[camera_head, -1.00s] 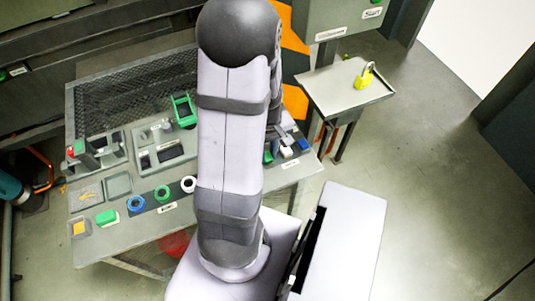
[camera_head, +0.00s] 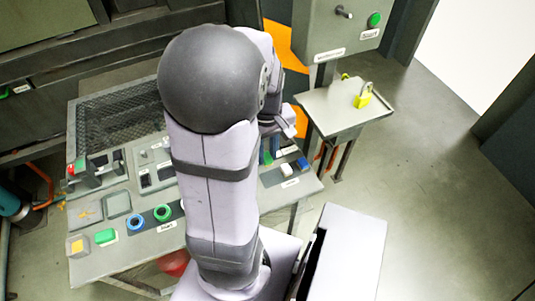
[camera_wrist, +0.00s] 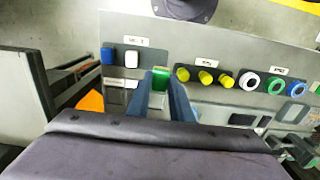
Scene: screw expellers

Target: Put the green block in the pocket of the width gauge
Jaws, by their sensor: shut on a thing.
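The green block (camera_wrist: 160,77) sits between the two blue-grey fingers of my gripper (camera_wrist: 159,86) in the wrist view. My gripper is shut on it, and its near end is partly hidden by the fingers. In the head view my arm covers most of the gripper; a small green patch (camera_head: 267,158) shows beside the arm, near the white and blue blocks. I cannot make out with certainty which fixture is the width gauge or where its pocket is.
A blue block (camera_wrist: 108,56) and a white block (camera_wrist: 131,59) stand on a dark labelled strip. Several yellow pegs (camera_wrist: 205,77) and white, green and blue rings (camera_wrist: 249,81) stand to the right. A side table (camera_head: 340,108) holds a yellow padlock (camera_head: 363,95).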

